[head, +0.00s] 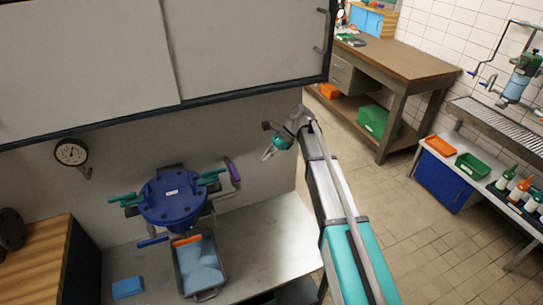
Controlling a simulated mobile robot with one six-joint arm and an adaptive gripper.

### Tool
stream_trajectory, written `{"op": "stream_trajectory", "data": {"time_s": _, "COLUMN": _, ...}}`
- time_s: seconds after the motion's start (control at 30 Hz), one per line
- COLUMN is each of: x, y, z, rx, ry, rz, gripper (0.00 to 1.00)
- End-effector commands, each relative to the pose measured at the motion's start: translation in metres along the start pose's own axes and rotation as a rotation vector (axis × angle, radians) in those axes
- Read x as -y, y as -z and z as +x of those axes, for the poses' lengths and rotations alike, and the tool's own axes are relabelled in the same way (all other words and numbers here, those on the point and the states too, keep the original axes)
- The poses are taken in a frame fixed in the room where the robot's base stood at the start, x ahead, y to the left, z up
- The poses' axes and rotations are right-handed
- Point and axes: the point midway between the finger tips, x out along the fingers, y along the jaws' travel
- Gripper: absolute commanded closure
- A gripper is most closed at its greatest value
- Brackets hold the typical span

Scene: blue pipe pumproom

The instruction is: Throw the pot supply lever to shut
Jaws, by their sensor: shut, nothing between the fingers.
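A round blue pot (172,196) with a small white label on its lid is mounted in front of the grey wall. Teal bars stick out at its left and right. A purple lever (233,173) stands steeply at its right side. A dark blue lever (153,241) lies nearly level below its left side. I cannot read the label or tell which lever is the pot supply lever. My gripper (267,154) is shut and empty, up and to the right of the purple lever, apart from it and near the wall's right edge.
A pressure gauge (71,152) is on the wall at left. A grey tray (203,292) with blue and orange contents and a blue block (128,287) sit on the pale bench (252,250). Cabinets (240,45) overhang the bench. Floor at right is open.

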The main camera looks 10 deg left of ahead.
Motion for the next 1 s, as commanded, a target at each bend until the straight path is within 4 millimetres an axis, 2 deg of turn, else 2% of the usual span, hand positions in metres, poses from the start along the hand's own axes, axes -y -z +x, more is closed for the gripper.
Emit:
{"op": "stream_trajectory", "data": {"time_s": 0.03, "x": -0.001, "y": 0.002, "z": 0.009, "rx": 0.0, "ry": -0.001, "rz": -0.001, "gripper": 1.0}}
{"op": "stream_trajectory", "data": {"time_s": 0.53, "x": -0.001, "y": 0.002, "z": 0.062, "rx": 0.0, "ry": -0.001, "rz": -0.002, "gripper": 1.0}}
{"op": "stream_trajectory", "data": {"time_s": 0.7, "x": -0.001, "y": -0.017, "z": 0.075, "rx": 0.0, "ry": -0.002, "rz": -0.002, "gripper": 1.0}}
{"op": "stream_trajectory", "data": {"time_s": 1.0, "x": 0.0, "y": -0.029, "z": 0.086, "rx": 0.0, "ry": -0.001, "rz": -0.002, "gripper": 1.0}}
